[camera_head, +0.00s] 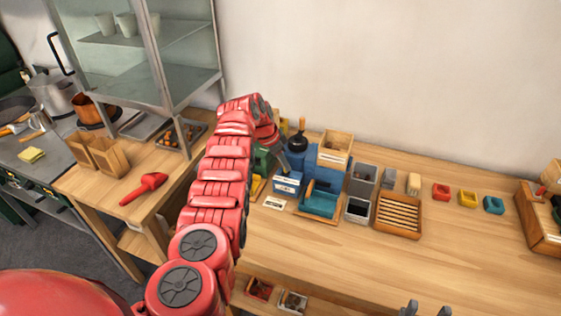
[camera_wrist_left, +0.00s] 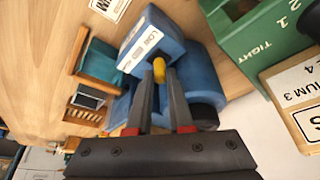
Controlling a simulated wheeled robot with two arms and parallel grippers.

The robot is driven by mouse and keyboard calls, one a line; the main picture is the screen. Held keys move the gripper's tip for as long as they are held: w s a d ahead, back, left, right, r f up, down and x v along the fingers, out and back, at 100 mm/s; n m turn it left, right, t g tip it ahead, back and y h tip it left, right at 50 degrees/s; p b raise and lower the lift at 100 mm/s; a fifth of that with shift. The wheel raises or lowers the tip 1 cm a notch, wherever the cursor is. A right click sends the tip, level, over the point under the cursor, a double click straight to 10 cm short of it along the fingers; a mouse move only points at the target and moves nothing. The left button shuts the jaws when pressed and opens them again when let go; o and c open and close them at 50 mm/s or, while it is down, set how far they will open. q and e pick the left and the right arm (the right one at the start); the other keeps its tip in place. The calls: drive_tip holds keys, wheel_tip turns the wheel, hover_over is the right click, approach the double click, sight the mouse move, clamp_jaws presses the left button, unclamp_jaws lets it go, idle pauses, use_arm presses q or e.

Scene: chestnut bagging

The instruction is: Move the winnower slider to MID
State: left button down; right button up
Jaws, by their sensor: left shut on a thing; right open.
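The winnower (camera_head: 324,178) is a blue machine with a wooden box on top and a teal tray in front. Its small blue control box (camera_head: 287,184) has a white label, and in the left wrist view (camera_wrist_left: 150,42) the label's LOW end is readable. The yellow slider knob (camera_wrist_left: 159,70) sticks out of that box. My left gripper (camera_wrist_left: 160,83) is shut on the knob, its fingertips on either side. The slider's exact setting cannot be read. In the head view my left arm partly hides the area. My right gripper (camera_head: 427,309) is open and empty at the bottom edge.
A green machine (camera_wrist_left: 250,40) with numbered markings stands close beside the left gripper. A slatted wooden tray (camera_head: 399,215), grey bins (camera_head: 362,180) and small red, yellow and teal cups (camera_head: 467,198) lie to the right.

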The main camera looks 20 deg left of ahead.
use_arm(q)
drive_tip(key=shift+d, duration=0.65)
drive_tip(key=c, duration=0.8)
unclamp_jaws()
drive_tip(key=shift+a, duration=0.15)
